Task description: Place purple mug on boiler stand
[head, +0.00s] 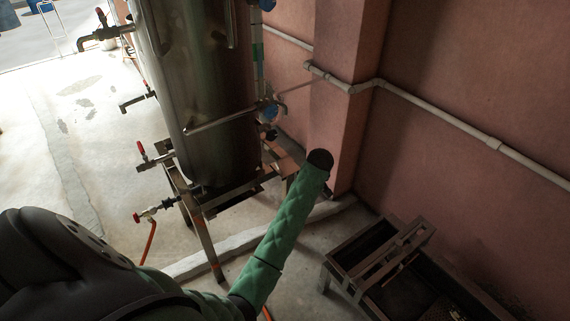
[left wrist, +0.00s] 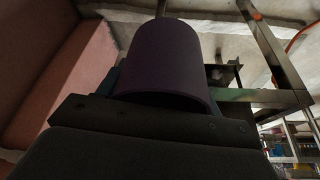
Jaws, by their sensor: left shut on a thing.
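The dark purple mug (left wrist: 168,58) fills the upper middle of the left wrist view, with a rounded rim facing the camera. My left gripper (left wrist: 165,82) is shut on it; the dark jaw mount spans below the mug. In the head view my green-sleeved left forearm ends in a dark tip near the pillar; I cannot make out the jaws or mug there. The boiler stand (head: 205,235), a metal frame with legs under the steel boiler (head: 212,85), is left of and beyond that tip. Its frame also shows right of the mug in the left wrist view (left wrist: 262,98). My right gripper is out of view.
Red-handled valves (head: 145,158) and pipes stick out from the boiler's left side. A pink pillar (head: 340,90) and wall stand right of the boiler. A dark metal trough (head: 400,245) sits at lower right. Open concrete floor (head: 85,150) lies left.

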